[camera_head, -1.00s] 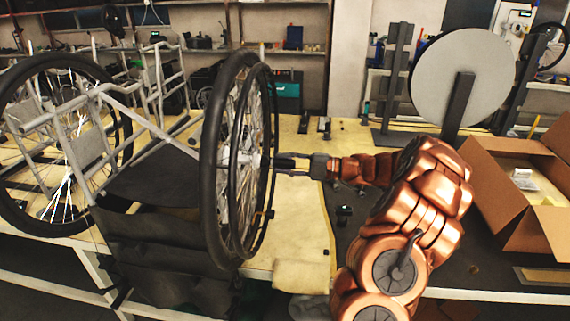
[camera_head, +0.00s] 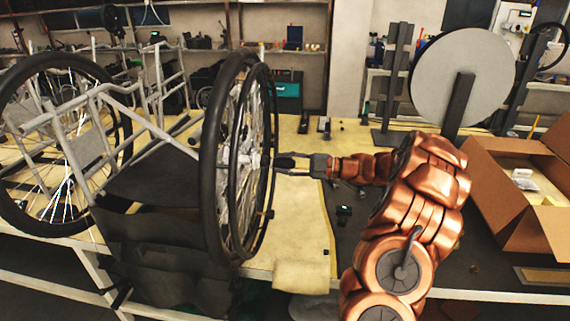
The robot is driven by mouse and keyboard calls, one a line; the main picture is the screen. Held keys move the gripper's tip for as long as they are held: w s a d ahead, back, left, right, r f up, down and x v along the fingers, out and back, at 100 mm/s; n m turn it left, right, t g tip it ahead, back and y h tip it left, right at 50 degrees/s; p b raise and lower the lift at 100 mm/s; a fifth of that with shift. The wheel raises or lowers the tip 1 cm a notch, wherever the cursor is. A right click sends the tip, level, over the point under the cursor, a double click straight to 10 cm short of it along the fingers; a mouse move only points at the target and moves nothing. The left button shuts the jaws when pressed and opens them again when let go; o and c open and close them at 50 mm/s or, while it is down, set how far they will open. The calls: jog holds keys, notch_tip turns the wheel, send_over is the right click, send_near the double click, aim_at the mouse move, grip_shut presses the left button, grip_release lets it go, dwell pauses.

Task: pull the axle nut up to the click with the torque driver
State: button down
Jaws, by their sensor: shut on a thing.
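The wheelchair frame (camera_head: 160,130) lies on the bench with a wheel on each side. My gripper (camera_head: 286,163) is at the outer face of the near wheel (camera_head: 214,160), level with its hub (camera_head: 254,160). It is shut on a dark tool, the torque driver (camera_head: 284,162), which points left at the hub. The axle nut is too small and too covered by the tool and wheel rim to make out. I cannot tell whether the driver touches it.
An open cardboard box (camera_head: 510,205) stands at the right. A grey disc (camera_head: 462,78) on a dark stand is behind my arm. Small dark items (camera_head: 343,211) lie on the bench. The yellow mat (camera_head: 300,225) is mostly clear in front of the wheel.

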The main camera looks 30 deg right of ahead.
dwell(0.3)
jog(key=shift+c, duration=2.2)
grip_release()
jog(key=n+b, duration=0.1)
jog(key=n, duration=0.3)
jog(key=shift+f+n, duration=0.1)
jog(key=shift+n, duration=1)
jog(key=shift+d, duration=0.1)
